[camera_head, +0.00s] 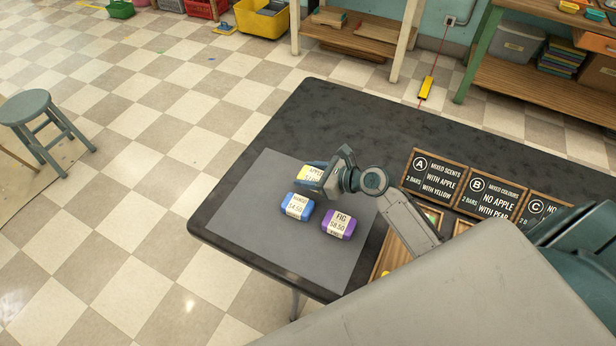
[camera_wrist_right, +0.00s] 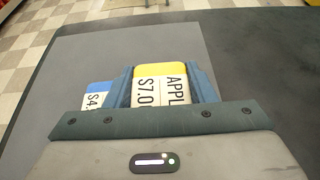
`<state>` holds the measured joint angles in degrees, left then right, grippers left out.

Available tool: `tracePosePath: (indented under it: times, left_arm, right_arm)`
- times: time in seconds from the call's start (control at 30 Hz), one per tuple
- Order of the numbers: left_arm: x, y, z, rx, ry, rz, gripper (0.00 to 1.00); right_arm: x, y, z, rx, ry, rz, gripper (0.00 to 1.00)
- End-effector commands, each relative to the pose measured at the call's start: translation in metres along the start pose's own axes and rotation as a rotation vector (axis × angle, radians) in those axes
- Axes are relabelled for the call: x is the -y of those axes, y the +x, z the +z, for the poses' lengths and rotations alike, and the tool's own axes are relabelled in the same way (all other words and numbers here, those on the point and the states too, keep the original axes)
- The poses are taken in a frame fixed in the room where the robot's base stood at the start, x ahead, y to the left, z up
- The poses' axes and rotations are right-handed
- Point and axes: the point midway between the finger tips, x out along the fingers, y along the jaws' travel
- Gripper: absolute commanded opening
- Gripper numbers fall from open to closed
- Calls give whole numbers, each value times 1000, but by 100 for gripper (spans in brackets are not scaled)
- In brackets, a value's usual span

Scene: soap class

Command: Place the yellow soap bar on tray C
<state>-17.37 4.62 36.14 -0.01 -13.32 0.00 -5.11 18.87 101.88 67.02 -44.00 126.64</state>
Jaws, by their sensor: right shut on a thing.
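The yellow soap bar (camera_head: 306,173) has a white label reading APPLE and lies at the back of the grey mat (camera_head: 262,233). My right gripper (camera_head: 318,178) is around it; in the right wrist view the jaws (camera_wrist_right: 168,88) are shut on the yellow soap bar (camera_wrist_right: 160,70), with its $7.0 label partly hidden. I cannot tell whether the bar touches the mat. Sign C (camera_head: 538,208) stands at the right of the table. Tray C itself is hidden behind my arm. My left gripper is not in view.
A blue MANGO bar (camera_head: 297,206) and a purple FIG bar (camera_head: 338,224) lie close by on the mat. Signs A (camera_head: 433,177) and B (camera_head: 491,197) stand beside sign C. Wooden trays below the signs are mostly covered by my arm.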

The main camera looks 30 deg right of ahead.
Motion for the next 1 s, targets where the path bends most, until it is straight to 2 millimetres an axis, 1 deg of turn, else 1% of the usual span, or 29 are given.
tracePosePath:
  times: [0.2, 0.3, 0.4, 0.5, 0.8, 0.83, 0.93, 1.0]
  left_arm:
    - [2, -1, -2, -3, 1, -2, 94]
    - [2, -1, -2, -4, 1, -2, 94]
    - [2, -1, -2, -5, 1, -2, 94]
    - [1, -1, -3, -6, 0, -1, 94]
    - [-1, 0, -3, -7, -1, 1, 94]
    - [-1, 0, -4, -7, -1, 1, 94]
    - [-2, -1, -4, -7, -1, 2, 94]
    - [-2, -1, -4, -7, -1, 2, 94]
  right_arm:
    - [16, 12, 3, 1, 1, 0, 24]
    - [13, 18, -16, -2, 5, 1, 24]
    - [13, 22, -26, 0, 3, 1, 24]
    - [13, 24, -30, 0, 0, 0, 24]
    - [13, 24, -32, 0, 0, 0, 24]
    - [13, 25, -33, 0, 0, 0, 52]
    - [13, 24, -32, 0, 0, 0, 71]
    - [13, 24, -32, 0, 0, 0, 72]
